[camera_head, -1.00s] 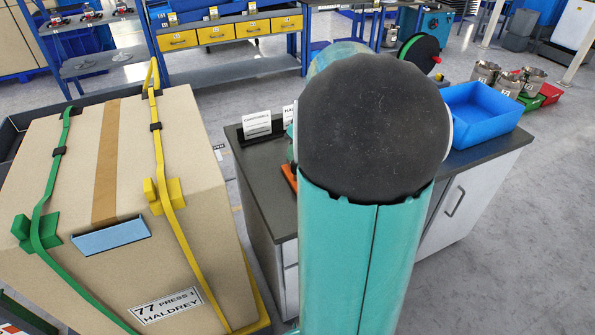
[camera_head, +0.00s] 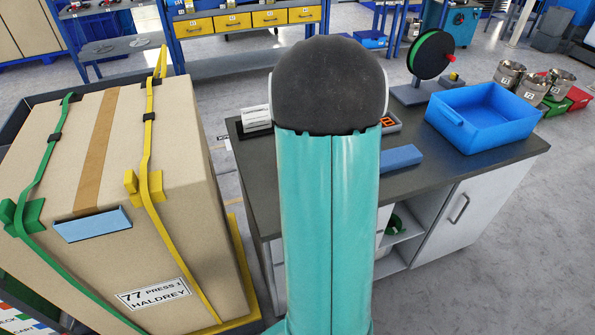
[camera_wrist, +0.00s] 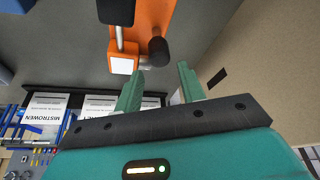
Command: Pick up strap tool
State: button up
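An orange tool (camera_wrist: 150,20) with a metal bar, a dark round knob and a white-faced orange block lies on the dark grey bench top in the wrist view; it looks like the strap tool. Its upper part is cut off by the frame edge. My gripper (camera_wrist: 160,75) is open, its two teal fingers apart and nothing visible between them. The fingertips are just short of the tool's near end in the picture; I cannot tell the height gap. In the head view my arm hides the gripper and this tool.
The bench (camera_head: 440,175) carries a blue bin (camera_head: 485,115), a blue block (camera_head: 401,158), a reel (camera_head: 430,55), a small orange-and-dark item (camera_head: 388,122) and white label cards (camera_head: 256,118). A large strapped carton (camera_head: 105,170) stands close on the left.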

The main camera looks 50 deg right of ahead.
jog(key=x, duration=0.8)
jog(key=shift+s+f, duration=0.1)
jog(key=shift+s, duration=0.1)
jog(key=shift+c, duration=0.2)
grip_shut()
